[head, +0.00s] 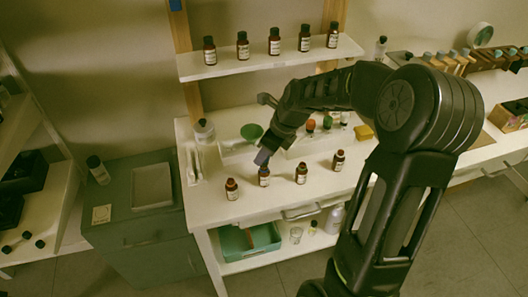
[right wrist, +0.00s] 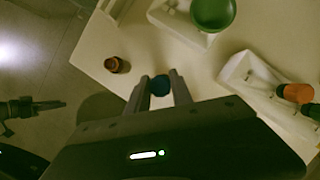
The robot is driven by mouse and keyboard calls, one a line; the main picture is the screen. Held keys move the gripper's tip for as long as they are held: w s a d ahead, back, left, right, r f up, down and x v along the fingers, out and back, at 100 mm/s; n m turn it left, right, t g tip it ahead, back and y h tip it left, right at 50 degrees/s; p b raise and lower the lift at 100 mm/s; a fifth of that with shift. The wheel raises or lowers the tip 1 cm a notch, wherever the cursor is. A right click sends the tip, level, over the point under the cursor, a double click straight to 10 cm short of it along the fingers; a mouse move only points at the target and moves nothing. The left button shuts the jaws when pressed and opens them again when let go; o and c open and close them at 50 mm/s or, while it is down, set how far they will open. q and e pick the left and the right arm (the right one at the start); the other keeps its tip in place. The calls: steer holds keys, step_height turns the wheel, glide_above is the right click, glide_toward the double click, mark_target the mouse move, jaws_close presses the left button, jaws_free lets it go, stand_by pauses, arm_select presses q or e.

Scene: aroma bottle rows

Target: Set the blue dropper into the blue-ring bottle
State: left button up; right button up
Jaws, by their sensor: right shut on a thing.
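My right gripper (head: 268,147) is shut on the blue dropper (head: 262,157), above the front row of brown bottles. The dropper's dark blue bulb (right wrist: 160,85) shows between the two fingertips (right wrist: 160,90) in the right wrist view. Right below the dropper in the head view stands a brown bottle (head: 264,177), second from the left; its ring colour is too small to tell. I cannot tell whether the dropper touches this bottle, and the gripper hides it in the wrist view. What looks like my left gripper (right wrist: 38,106) is at the wrist view's left edge, its jaws unclear.
Bottles stand beside it: one to the left (head: 231,189), others to the right (head: 301,173) (head: 338,160). Behind are a green bowl (head: 251,131) and a white tray holding coloured droppers (right wrist: 298,93). A shelf (head: 270,60) with several capped bottles hangs above.

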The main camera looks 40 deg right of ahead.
steer(key=shift+f+b, duration=0.35)
steer(key=shift+f, duration=0.35)
steer(key=o, duration=0.8)
steer(key=shift+c, duration=0.2)
step_height(320, 180, up, 7)
steer(key=p, duration=0.7)
steer(key=shift+r, duration=0.1)
